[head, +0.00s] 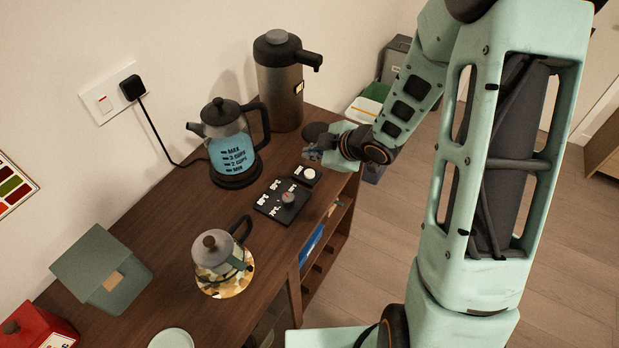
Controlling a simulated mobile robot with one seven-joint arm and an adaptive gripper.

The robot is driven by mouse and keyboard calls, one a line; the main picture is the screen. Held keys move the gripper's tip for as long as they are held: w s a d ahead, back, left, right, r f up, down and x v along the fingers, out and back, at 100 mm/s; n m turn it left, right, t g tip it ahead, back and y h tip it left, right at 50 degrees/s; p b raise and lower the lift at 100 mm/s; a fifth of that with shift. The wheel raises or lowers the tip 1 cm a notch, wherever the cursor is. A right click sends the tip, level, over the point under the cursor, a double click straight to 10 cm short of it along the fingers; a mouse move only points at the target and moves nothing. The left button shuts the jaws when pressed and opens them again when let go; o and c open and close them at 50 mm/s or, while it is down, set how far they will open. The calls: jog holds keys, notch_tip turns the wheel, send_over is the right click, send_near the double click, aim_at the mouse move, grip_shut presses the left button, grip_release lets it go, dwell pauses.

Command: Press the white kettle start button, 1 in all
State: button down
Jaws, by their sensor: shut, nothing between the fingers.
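A glass kettle (233,155) with blue water and a black lid and handle stands on a black base on the wooden counter. In front of it lies a black control panel (268,208) with white markings and a grey-red knob. At its far right end is a small black block with a round white button (309,173). My gripper (309,154) is shut and empty, just above and behind the white button in the picture. I cannot tell whether the fingertips touch anything.
A tall metal dispenser (280,85) stands behind the gripper. A black plug and cord (150,118) run from the wall to the kettle. A green box (101,270) sits at the left.

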aim_at(311, 174)
jog(key=shift+f+b, duration=1.6)
jog(key=shift+f, duration=0.7)
jog(key=shift+f+b, duration=0.4)
jog(key=shift+f+b, duration=0.45)
jog(key=shift+f, duration=0.05)
jog(key=shift+r, duration=0.15)
jog(key=shift+r+p, duration=0.75)
jog(key=shift+p, duration=0.1)
notch_tip(311, 174, up, 5)
jog(key=p, duration=0.4)
jog(key=shift+r+p, duration=0.1)
jog(key=shift+p, duration=0.25)
